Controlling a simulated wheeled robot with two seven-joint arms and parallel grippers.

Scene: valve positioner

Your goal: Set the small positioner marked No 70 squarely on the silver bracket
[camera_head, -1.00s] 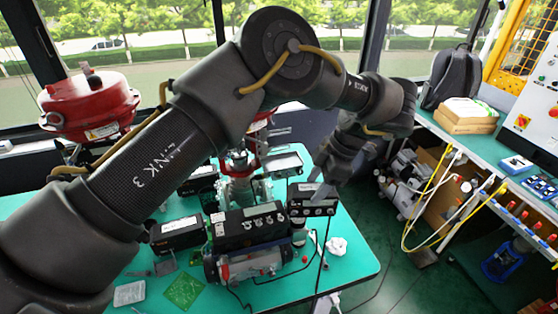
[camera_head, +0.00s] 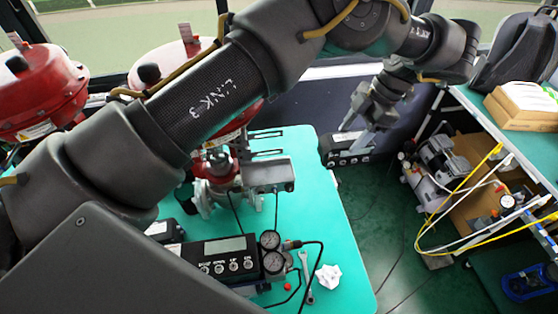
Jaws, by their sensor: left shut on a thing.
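My left gripper (camera_head: 350,137) is shut on a small black positioner (camera_head: 349,151) and holds it in the air by the table's far right edge. Its marking is too small to read. The silver bracket (camera_head: 268,173) is fixed to the valve (camera_head: 216,168) with the red actuator, left of the held positioner and clearly apart from it. The bracket's top is bare. My left arm hides part of the valve and actuator. My right gripper is not in view.
A larger black positioner (camera_head: 218,256) with two gauges (camera_head: 271,250) lies at the table's front. A wrench (camera_head: 306,279) and crumpled paper (camera_head: 328,277) lie right of it. The green table (camera_head: 325,215) is clear right of the bracket. Another red actuator (camera_head: 38,92) stands left.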

